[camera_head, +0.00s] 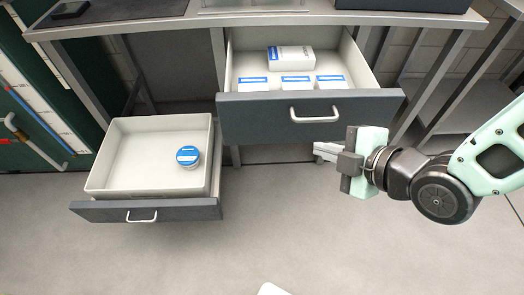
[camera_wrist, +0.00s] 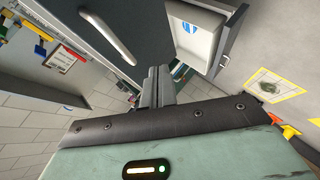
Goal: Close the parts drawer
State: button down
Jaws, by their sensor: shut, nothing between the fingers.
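Two drawers stand pulled out under a bench. The upper drawer (camera_head: 250,117) has a dark grey front with a silver handle (camera_head: 314,118) and holds several white boxes with blue labels. The lower drawer (camera_head: 95,210), further left, has a pale tray and its own handle (camera_head: 142,217); a round tin (camera_head: 188,156) with a blue lid sits inside. Which one is the parts drawer, I cannot tell. My gripper (camera_head: 322,151) is shut and empty, apart from and just below right of the upper handle. In the wrist view its fingers (camera_wrist: 155,87) point toward a dark front with a handle (camera_wrist: 107,35).
The bench top (camera_head: 300,17) overhangs the upper drawer. A metal leg and shelf frame (camera_head: 445,80) stands at right, and a green panel (camera_head: 40,95) at left. The floor (camera_head: 330,235) in front is clear.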

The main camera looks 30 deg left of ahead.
jog(key=s+a+f+n+y+b, duration=0.3)
jog(key=s+f+n+y+b, duration=0.1)
jog(key=f+n+y+b, duration=0.25)
jog(key=x, duration=0.4)
jog(key=w+x, duration=0.1)
jog(key=x, duration=0.3)
jog(key=w+x, duration=0.1)
jog(key=x, duration=0.3)
jog(key=shift+d+f+p, duration=0.15)
jog(key=shift+f+p, duration=0.05)
jog(key=shift+p, duration=0.1)
jog(key=shift+w+a+n, duration=0.25)
jog(key=shift+w+a, duration=0.05)
jog(key=shift+w, duration=0.15)
